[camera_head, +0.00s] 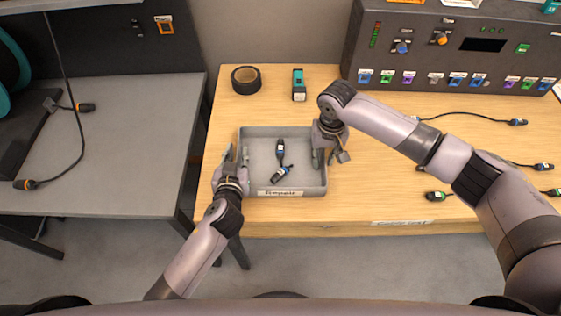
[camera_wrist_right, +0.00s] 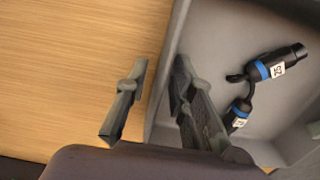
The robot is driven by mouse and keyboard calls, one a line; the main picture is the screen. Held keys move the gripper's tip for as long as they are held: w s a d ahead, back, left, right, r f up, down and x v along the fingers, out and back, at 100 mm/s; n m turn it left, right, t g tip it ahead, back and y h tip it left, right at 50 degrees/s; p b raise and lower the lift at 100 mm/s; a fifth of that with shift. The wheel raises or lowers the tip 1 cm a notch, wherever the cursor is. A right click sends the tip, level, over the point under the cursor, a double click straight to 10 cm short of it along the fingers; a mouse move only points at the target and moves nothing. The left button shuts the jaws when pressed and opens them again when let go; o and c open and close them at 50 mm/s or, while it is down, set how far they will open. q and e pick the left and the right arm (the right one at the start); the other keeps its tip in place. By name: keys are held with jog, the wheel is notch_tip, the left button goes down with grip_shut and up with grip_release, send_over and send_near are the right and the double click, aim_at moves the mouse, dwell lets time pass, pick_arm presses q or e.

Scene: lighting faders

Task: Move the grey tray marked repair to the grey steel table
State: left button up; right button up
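The grey tray (camera_head: 312,188) with a "Repair" label on its front wall stands on the wooden table, holding two small black connectors (camera_head: 281,150) with blue bands. My left gripper (camera_head: 236,154) is at the tray's left wall, its fingers apart and seemingly either side of it. My right gripper (camera_head: 327,156) is at the right wall. In the right wrist view, the right gripper (camera_wrist_right: 158,100) is open, one finger outside the tray wall (camera_wrist_right: 176,35) and one inside. The grey steel table (camera_head: 120,130) stands at the left.
A gap separates the grey table from the wooden table (camera_head: 375,180). Black tape (camera_head: 246,80) and a teal-black device (camera_head: 299,85) lie behind the tray. A cable (camera_head: 77,125) lies on the grey table's left part.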

pick_arm(q)
grip_shut()
pick_arm(e)
grip_shut()
